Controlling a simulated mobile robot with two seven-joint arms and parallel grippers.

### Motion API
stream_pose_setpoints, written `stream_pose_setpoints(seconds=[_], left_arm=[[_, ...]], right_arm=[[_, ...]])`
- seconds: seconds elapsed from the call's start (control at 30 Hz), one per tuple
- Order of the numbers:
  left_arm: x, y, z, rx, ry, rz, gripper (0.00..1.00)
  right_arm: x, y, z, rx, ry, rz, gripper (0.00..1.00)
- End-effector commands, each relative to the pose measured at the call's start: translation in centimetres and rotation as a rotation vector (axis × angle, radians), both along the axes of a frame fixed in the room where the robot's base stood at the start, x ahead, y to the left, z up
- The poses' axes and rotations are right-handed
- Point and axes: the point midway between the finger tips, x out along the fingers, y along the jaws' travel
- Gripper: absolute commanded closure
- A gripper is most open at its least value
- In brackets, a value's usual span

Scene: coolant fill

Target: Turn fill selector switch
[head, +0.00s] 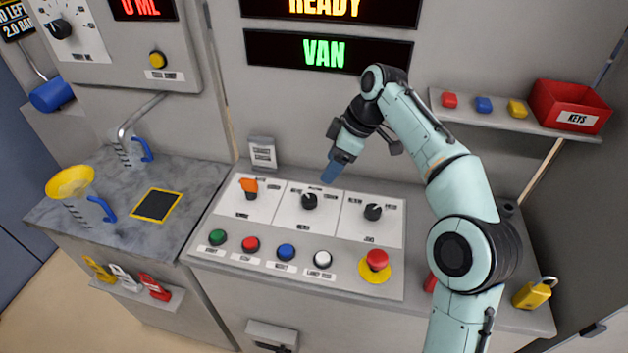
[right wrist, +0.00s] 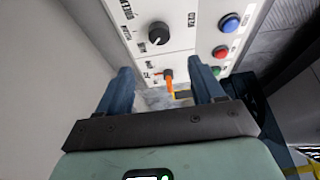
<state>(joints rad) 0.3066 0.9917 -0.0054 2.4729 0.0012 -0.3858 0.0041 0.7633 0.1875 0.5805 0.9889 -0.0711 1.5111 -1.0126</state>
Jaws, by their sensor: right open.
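Three rotary switches sit in a row on the white plates of the sloped console (head: 330,265). The left switch has an orange handle (head: 248,185). The middle black knob (head: 309,201) and right black knob (head: 373,212) each carry a pale pointer mark. Their small labels are too blurred to tell which is the fill selector. My right gripper (head: 341,166) is open and empty, above and behind the middle knob, touching nothing. In the right wrist view the orange handle (right wrist: 168,78) shows between the finger tips, with the middle knob (right wrist: 158,33) beyond. My left gripper is not in view.
Green (head: 217,237), red (head: 250,244), blue (head: 286,251) and white (head: 322,258) buttons line the console below the switches. A red emergency button (head: 375,260) stands at the right. A yellow funnel (head: 70,182) is on the left bench. Screens read READY and VAN (head: 323,52).

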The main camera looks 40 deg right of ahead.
Motion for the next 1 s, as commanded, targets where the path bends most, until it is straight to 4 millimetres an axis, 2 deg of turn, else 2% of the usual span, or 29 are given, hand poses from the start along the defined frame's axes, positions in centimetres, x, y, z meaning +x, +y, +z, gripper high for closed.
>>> stream_pose_setpoints(seconds=[0.17,0.27,0.5,0.7,0.83,1.0], left_arm=[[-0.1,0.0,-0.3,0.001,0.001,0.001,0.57],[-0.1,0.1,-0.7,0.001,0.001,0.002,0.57],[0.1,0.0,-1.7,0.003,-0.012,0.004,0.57],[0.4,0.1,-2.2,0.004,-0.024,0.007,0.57],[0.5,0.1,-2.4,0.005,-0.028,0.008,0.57],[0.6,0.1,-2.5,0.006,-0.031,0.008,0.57]], right_arm=[[0.2,0.2,-0.8,0.001,0.001,0.000,0.33],[0.6,0.6,-2.1,0.002,0.003,0.001,0.33],[2.0,1.8,-6.9,0.003,0.005,0.001,0.33],[3.2,2.7,-10.3,0.002,0.003,0.002,0.33],[3.7,3.0,-11.6,0.001,0.002,0.001,0.33],[4.0,3.2,-12.4,0.000,0.000,0.001,0.33]])
